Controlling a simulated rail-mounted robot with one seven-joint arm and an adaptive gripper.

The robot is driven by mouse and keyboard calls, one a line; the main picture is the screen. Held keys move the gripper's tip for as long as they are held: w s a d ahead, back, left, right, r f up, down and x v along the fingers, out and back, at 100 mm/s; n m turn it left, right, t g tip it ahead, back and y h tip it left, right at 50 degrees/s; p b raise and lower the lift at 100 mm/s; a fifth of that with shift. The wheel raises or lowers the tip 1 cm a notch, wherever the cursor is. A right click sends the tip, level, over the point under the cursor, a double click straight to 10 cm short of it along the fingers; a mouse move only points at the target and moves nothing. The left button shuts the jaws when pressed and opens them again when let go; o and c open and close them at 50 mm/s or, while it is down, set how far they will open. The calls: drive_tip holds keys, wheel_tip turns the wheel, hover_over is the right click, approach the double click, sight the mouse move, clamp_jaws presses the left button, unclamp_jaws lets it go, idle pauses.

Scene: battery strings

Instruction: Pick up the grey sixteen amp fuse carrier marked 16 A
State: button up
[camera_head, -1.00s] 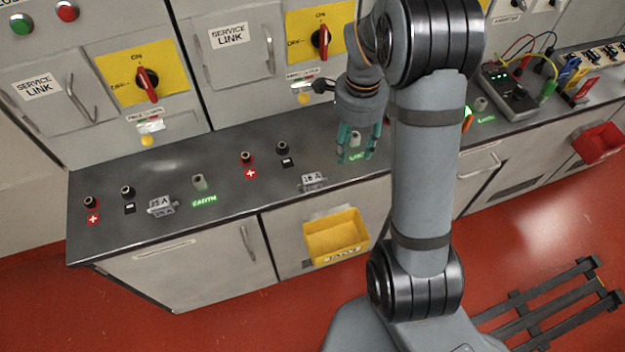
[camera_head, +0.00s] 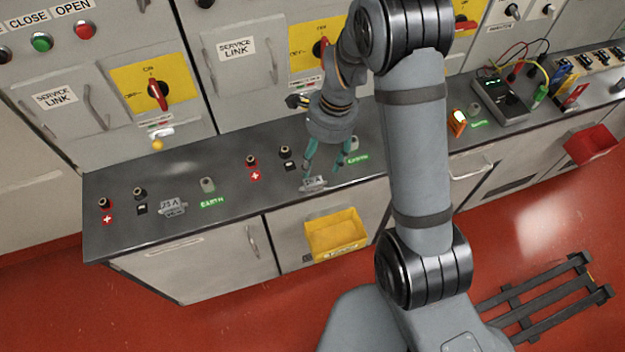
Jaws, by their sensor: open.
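The grey fuse carrier marked 16 A (camera_head: 314,184) lies on the dark counter near its front edge, above the yellow bin. My gripper (camera_head: 323,171) has teal fingers spread open and is empty. It points down just above and behind the carrier in the picture, with the left fingertip close to the carrier's label. I cannot tell whether the finger touches it. Another grey carrier, marked 25 A (camera_head: 172,206), lies further left on the counter.
Red and black terminals stand left of my gripper, near a red plus label (camera_head: 255,175). Earth posts stand at the left (camera_head: 208,186) and just right of my gripper (camera_head: 354,143). A yellow bin (camera_head: 337,234) hangs below the counter edge. A meter (camera_head: 500,100) with leads stands at right.

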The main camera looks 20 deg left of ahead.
sight(314, 183)
wheel_tip(314, 183, down, 4)
drive_tip(key=shift+s+r, duration=0.15)
drive_tip(key=shift+r, duration=0.1)
drive_tip(key=shift+s+a+f+p, duration=0.1)
drive_tip(key=shift+s+f+p, duration=0.15)
drive_tip(key=shift+f+p, duration=0.25)
drive_tip(key=f, duration=0.4)
drive_tip(key=shift+s+a+f, duration=0.2)
drive_tip(key=shift+s+f, duration=0.05)
drive_tip(key=shift+s, duration=0.1)
drive_tip(key=shift+c, duration=1.2)
drive_tip(key=c, duration=1.1)
drive_tip(key=shift+r, duration=0.15)
